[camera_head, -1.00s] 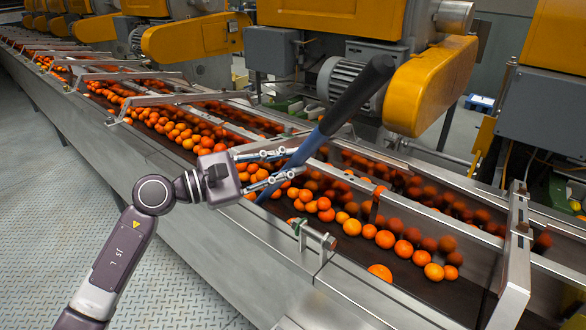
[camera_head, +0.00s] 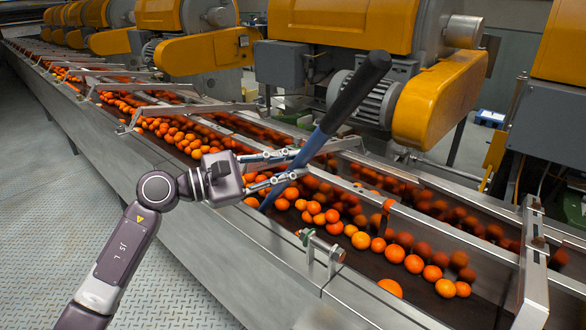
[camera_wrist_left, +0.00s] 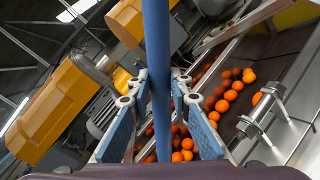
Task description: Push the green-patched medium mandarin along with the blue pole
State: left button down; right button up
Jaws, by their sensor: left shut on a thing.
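My left gripper (camera_head: 298,163) is shut on the blue pole (camera_head: 303,153), which leans over the conveyor. The pole's dark handle (camera_head: 358,86) points up to the right. Its lower end reaches down among the fruit near the belt's front edge; I cannot tell which fruit it touches. In the left wrist view the pole (camera_wrist_left: 157,45) runs upright between the two fingers (camera_wrist_left: 158,88). Many orange mandarins (camera_head: 377,245) lie on the dark belt. I cannot single out the green-patched medium mandarin. My right gripper is not in view.
A metal side rail (camera_head: 215,225) borders the belt in front, with a bracket (camera_head: 322,247) standing on it. Yellow machines (camera_head: 440,100) stand behind. The patterned floor (camera_head: 60,200) at left is clear.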

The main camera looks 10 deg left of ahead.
pick_arm(q)
jog(key=shift+r, duration=0.1)
jog(key=w+a+b, duration=0.4)
jog(key=w+b, duration=0.1)
dwell(1.3)
jog(key=shift+a, duration=0.1)
